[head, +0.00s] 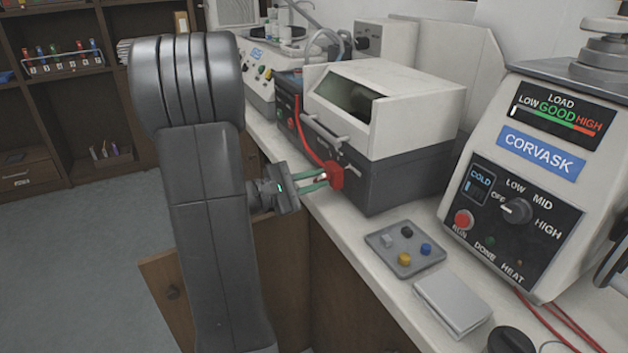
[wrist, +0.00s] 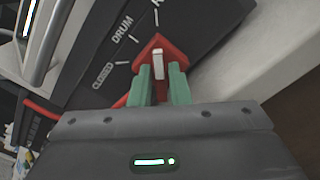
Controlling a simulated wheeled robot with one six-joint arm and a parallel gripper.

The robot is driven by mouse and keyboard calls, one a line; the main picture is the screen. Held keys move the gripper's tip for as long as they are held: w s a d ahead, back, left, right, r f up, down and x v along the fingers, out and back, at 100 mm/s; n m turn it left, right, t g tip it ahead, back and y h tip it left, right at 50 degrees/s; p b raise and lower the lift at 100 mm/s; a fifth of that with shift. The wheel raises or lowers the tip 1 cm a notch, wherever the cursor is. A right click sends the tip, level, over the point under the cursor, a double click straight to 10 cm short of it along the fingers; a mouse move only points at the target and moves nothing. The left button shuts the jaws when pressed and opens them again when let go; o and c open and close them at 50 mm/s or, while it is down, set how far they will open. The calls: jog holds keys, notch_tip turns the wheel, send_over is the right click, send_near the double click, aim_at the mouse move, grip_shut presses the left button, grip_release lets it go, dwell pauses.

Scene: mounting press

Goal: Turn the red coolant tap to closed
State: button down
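The red coolant tap (head: 336,175) is on the front of the grey-and-white machine. In the wrist view the tap (wrist: 151,47) carries a white bar that points up toward a label starting with R, cut off by the frame edge. The DRUM and CLOSED labels lie further round to the left. My gripper (head: 322,180) reaches the tap from the left. In the wrist view the green fingers of my gripper (wrist: 160,72) stand on either side of the tap's handle. Whether they press on it is too close to tell.
A grey tray (head: 406,263) with small coloured pieces lies on the counter to the right of the tap. The CORVASK press (head: 540,150) stands further right. A metal handle bar (wrist: 43,45) is close by at the left in the wrist view. Open floor (head: 80,240) lies to the left.

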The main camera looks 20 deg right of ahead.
jog(key=shift+r+n+p, duration=0.1)
jog(key=shift+n+p, duration=0.2)
jog(key=n+p, duration=0.3)
jog(key=shift+r+n, duration=0.15)
jog(key=shift+n, duration=0.25)
jog(key=n+p, duration=0.4)
jog(key=shift+w+n, duration=0.1)
jog(key=shift+n, duration=0.2)
jog(key=n+p, duration=0.5)
jog(key=shift+w+f+n+p, duration=0.1)
jog(key=shift+f+n+p, duration=0.1)
jog(key=shift+n+p, duration=1.5)
jog(key=shift+n, duration=0.3)
jog(key=shift+f, duration=0.1)
jog(key=c, duration=1.4)
grip_release()
jog(key=shift+a, duration=0.15)
